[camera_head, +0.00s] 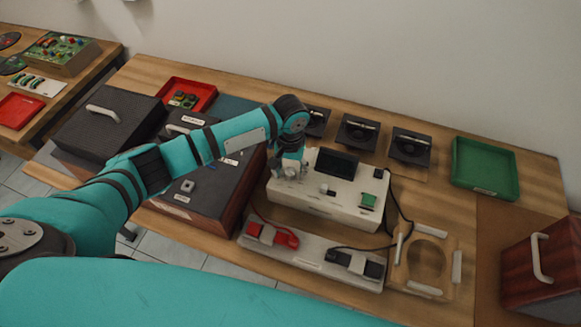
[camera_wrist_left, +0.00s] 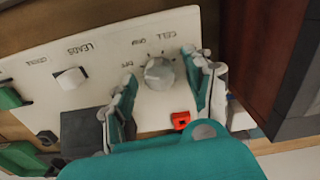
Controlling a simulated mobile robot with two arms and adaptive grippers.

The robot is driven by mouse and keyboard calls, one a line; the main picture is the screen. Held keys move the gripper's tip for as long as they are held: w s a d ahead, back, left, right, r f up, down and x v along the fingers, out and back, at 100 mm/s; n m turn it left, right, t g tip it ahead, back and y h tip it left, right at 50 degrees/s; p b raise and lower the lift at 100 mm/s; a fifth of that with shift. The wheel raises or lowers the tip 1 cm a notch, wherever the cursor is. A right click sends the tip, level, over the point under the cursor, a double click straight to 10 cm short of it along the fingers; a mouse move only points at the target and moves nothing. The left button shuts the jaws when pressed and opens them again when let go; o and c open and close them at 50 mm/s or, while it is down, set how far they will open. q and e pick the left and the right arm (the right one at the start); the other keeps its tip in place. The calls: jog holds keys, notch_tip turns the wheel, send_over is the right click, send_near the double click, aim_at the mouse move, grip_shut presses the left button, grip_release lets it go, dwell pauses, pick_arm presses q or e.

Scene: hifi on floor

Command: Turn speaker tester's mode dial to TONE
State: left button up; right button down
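The speaker tester (camera_head: 325,207) is a white box with a dark screen, standing mid-table. My left gripper (camera_head: 290,170) is over the left end of its top panel. In the left wrist view, the round grey dial (camera_wrist_left: 159,73) sits between the two spread fingertips of that gripper (camera_wrist_left: 162,80). Small gaps seem to show on both sides of the dial; contact is hard to tell. Upside-down print around it includes "CELL" and "OFF"; its exact setting is unclear. The left gripper is open. My right gripper is in neither view.
A white switch (camera_wrist_left: 71,78) marked "LEADS" and a red part (camera_wrist_left: 180,120) are close to the fingers. A dark-topped wooden speaker box (camera_head: 215,190) stands left of the tester. A lead tray (camera_head: 310,255) lies in front; several speaker drivers (camera_head: 357,132) stand behind. A green tray (camera_head: 484,170) is at right.

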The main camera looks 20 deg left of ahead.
pick_arm(q)
grip_shut()
jog(key=shift+r, duration=0.1)
